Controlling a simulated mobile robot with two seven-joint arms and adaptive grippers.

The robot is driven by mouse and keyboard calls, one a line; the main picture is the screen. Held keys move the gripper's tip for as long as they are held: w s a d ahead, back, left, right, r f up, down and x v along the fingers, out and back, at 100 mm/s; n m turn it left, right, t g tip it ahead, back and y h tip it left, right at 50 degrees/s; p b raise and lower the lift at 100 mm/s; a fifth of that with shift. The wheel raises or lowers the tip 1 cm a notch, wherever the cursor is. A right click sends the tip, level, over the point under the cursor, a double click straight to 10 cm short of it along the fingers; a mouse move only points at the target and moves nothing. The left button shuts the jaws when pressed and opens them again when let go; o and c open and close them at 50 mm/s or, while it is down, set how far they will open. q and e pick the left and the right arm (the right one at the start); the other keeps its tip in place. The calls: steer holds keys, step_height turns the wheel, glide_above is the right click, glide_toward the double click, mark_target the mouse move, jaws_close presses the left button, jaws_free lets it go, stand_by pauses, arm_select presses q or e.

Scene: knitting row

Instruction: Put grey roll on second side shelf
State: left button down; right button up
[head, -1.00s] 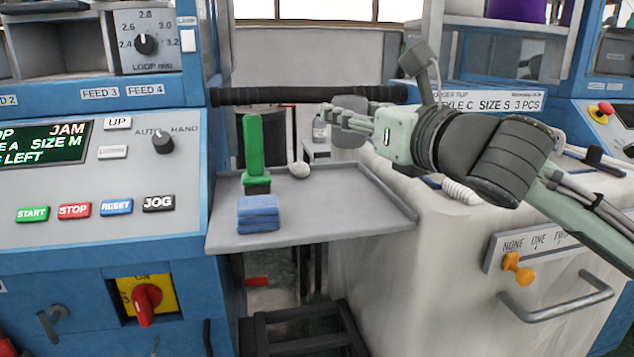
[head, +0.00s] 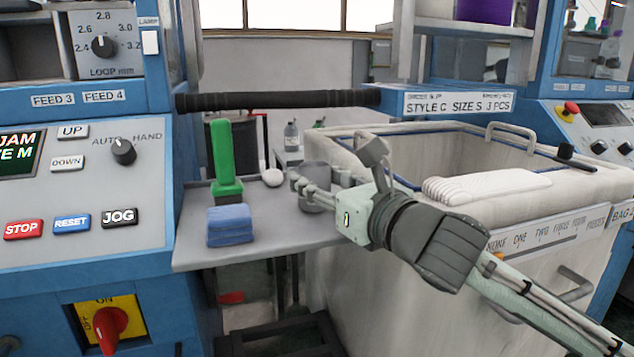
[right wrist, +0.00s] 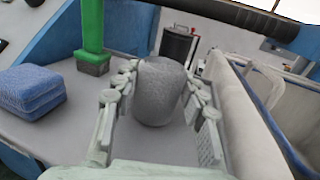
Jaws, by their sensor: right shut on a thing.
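The grey roll (head: 315,174) is a plain upright cylinder, held by my right gripper (head: 318,190) at the right end of a flat grey side shelf (head: 285,237). In the right wrist view the roll (right wrist: 160,90) stands between the two jointed fingers (right wrist: 157,103), which are shut on its sides. Its lower end is close to the shelf surface; I cannot tell whether it touches. My left gripper is not in view.
On the shelf are a folded blue cloth stack (head: 230,226), a green upright tool (head: 222,155) and a small white ball (head: 272,177). A large white fabric bin (head: 340,290) stands close on the right. A dark bar (head: 275,100) runs behind, above the shelf.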

steer(key=shift+f, duration=0.15)
steer(key=o, duration=0.9)
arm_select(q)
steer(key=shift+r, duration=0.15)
